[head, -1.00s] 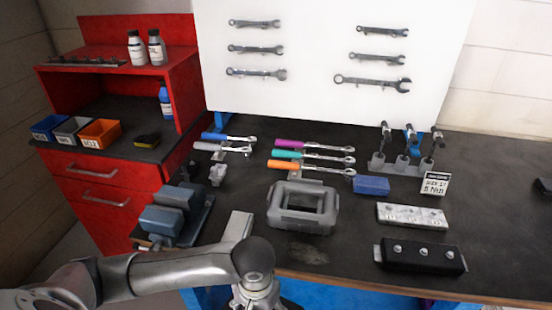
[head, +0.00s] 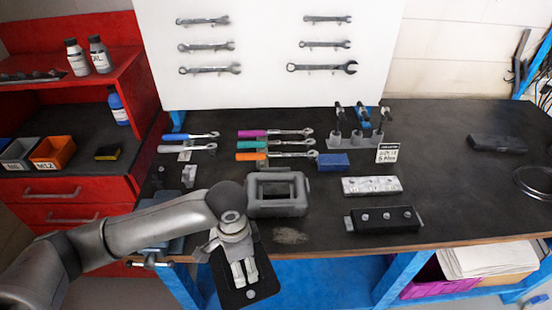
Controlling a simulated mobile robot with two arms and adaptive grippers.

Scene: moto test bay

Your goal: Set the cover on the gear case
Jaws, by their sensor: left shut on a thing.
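The cover looks to be a dark flat plate (head: 227,284) with rounded corners and a small hole near its lower end. My left gripper (head: 244,273) is shut on it and holds it in front of the bench's front edge, low in the head view. The gear case looks to be the grey housing (head: 278,211) with a rectangular opening, standing on the bench near the front edge. It is just above and right of my left gripper in the picture, apart from the plate. My left wrist comes close to the housing's left side in the picture. My right gripper is not in view.
Right of the housing are a silver block (head: 371,186) and a black block with bolts (head: 384,220). A blue box (head: 333,162) and several ratchets lie behind. A blue-grey fixture (head: 160,215) is partly hidden behind my arm. The right bench top is mostly clear.

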